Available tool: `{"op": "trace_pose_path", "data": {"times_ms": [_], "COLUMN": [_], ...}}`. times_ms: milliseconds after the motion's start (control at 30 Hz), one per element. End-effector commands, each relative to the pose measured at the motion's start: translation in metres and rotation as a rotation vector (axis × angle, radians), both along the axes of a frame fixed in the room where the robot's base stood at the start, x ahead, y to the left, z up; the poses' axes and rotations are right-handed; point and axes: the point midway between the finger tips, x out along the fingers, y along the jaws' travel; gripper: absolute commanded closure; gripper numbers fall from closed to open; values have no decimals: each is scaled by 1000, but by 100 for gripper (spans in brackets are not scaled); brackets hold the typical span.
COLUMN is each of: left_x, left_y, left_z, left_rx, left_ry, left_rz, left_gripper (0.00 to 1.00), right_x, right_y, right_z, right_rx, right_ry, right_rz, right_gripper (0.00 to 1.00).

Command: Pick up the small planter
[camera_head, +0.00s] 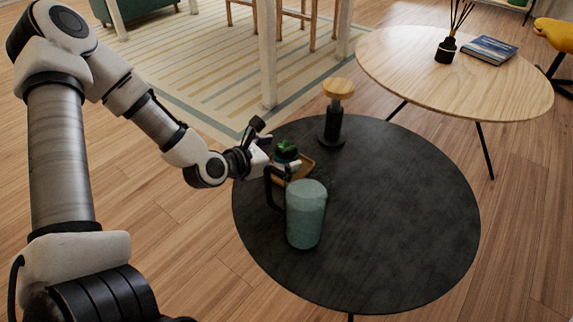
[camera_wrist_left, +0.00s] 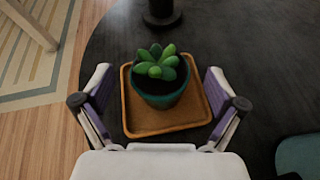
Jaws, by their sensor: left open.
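The small planter (camera_wrist_left: 160,92), a dark teal pot with a green succulent, stands upright on a square wooden tray (camera_wrist_left: 150,122) in the left wrist view. In the head view the planter (camera_head: 287,154) is near the dark round table's far left edge, partly hidden by my gripper and a mug. My left gripper (camera_head: 264,145) is open and empty beside the planter. In the left wrist view its fingers stand apart on either side of the tray, with the planter ahead between them and no visible contact. My right gripper is not in view.
A teal mug (camera_head: 306,215) with a dark handle stands close in front of the tray. A black item with a wooden top (camera_head: 334,112) stands behind it. The dark table (camera_head: 400,225) is clear on the right. A pale wooden table (camera_head: 400,70) stands beyond.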

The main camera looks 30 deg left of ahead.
Motion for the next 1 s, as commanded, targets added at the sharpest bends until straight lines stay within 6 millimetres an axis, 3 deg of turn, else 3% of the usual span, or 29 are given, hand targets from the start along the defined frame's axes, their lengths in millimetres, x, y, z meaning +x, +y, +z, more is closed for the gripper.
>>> {"op": "trace_pose_path", "data": {"times_ms": [33, 100, 367, 500, 600, 867, 1000], "left_x": [7, 14, 18, 18, 18, 18, 18], "left_y": [-2, -3, -4, -4, -4, -4, -3], "left_z": [-10, -10, -7, -7, -8, -7, 12], "left_rx": [7, 4, -1, -1, 0, -1, -1], "left_ry": [-1, -1, 0, 0, 1, 0, -2], "left_rz": [-3, -2, 2, 1, 1, 1, 2], "left_gripper": [5, 5, 5, 51, 80, 80, 80], "right_x": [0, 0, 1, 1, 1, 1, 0], "right_y": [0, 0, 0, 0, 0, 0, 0], "right_z": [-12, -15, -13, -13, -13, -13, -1], "right_rx": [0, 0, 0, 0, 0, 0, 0], "right_ry": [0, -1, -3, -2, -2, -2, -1], "right_rz": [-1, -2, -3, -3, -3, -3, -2], "right_gripper": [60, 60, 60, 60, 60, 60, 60]}}
